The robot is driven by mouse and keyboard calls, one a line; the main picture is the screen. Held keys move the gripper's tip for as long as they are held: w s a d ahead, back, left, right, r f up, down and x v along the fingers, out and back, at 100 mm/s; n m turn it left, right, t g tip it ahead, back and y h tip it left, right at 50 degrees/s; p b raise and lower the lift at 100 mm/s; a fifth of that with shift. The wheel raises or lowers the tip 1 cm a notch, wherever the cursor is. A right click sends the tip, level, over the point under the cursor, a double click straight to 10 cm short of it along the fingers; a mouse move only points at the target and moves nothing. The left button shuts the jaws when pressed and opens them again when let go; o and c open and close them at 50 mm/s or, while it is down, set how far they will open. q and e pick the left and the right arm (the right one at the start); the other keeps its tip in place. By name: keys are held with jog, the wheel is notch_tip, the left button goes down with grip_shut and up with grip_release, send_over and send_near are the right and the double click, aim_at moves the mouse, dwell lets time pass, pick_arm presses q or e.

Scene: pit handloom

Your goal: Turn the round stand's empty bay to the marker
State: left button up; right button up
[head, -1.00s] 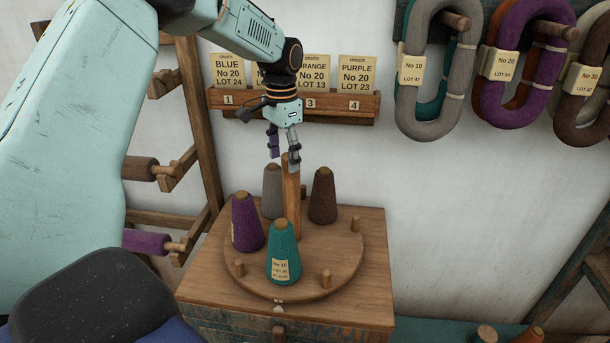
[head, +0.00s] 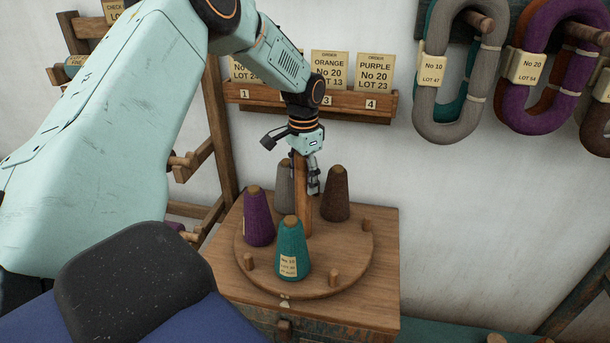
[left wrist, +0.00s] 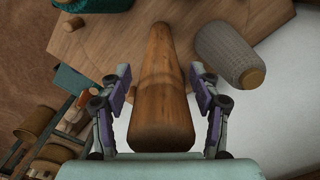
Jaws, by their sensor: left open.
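The round stand (head: 350,262) is a wooden disc with a central post (head: 303,212) and short rim pegs. It bears purple (head: 258,218), teal (head: 291,250), grey (head: 285,188) and brown (head: 336,195) cones. Its empty bay (head: 344,248) is at the right, between two pegs. A small pale mark, apparently the marker (head: 285,302), is on the box's front edge, just in front of the teal cone. My left gripper (head: 306,180) is open at the post's top. In the left wrist view its fingers (left wrist: 160,78) flank the post, with gaps visible. My right gripper is out of view.
The stand sits on a wooden box (head: 383,290). A card rack (head: 350,108) with numbered order cards hangs on the wall behind. Yarn hanks (head: 432,112) hang at the upper right. A wooden rack stands left. Space right of the box is open.

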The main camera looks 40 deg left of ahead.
pick_arm(q)
jog(key=shift+s+a+f, duration=0.1)
jog(key=shift+s, duration=0.05)
jog(key=shift+w+f, duration=0.1)
jog(key=shift+w, duration=0.2)
jog(key=c, duration=0.4)
grip_shut()
